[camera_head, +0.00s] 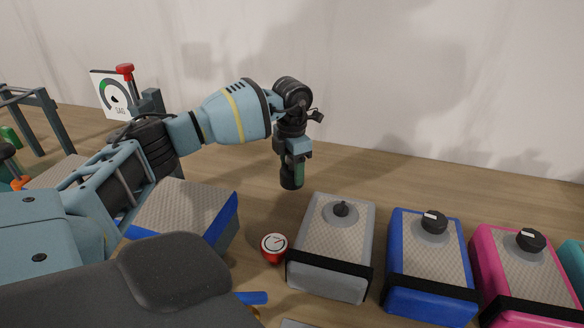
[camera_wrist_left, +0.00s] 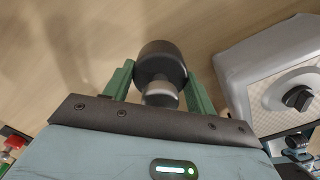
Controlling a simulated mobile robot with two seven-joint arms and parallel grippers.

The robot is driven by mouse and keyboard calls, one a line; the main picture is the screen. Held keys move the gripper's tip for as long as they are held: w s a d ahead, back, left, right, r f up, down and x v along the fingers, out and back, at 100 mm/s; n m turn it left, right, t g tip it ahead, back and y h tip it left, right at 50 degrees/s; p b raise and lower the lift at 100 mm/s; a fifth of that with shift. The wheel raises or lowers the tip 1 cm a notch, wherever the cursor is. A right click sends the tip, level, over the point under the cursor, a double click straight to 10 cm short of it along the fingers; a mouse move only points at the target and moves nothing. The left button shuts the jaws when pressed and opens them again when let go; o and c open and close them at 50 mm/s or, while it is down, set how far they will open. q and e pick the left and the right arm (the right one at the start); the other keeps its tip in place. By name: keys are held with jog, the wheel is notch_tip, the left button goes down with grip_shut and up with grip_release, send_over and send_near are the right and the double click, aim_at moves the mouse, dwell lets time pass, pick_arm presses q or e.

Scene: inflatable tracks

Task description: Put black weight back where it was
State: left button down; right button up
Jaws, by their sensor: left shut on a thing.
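My left gripper (camera_head: 292,166) is shut on a black weight (camera_head: 291,183) and holds it upright above the wooden table, behind and left of the grey block (camera_head: 330,269). In the left wrist view the weight (camera_wrist_left: 160,62) sits between the green fingers of the left gripper (camera_wrist_left: 160,88). The grey block's top has a round grey disc with a small dark knob (camera_head: 341,208). It also shows at the right of the left wrist view (camera_wrist_left: 262,72). My right gripper is not in view.
A blue block (camera_head: 430,295) and a pink block (camera_head: 495,275) stand to the right, each with a black knob on top. A red-rimmed round gauge (camera_head: 274,247) is left of the grey block. Another blue-sided block (camera_head: 185,208) lies under my arm. A SAG dial sign (camera_head: 112,95) stands at back left.

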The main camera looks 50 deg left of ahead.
aim_at(292, 180)
pick_arm(q)
jog(key=shift+f, duration=0.1)
jog(key=shift+w+f, duration=0.1)
jog(key=shift+f, duration=1.7)
jog(key=shift+c, duration=2.4)
grip_release()
jog(key=shift+f, duration=0.15)
notch_tip(292, 180, up, 12)
jog(key=shift+r, duration=0.1)
jog(key=shift+d, duration=0.1)
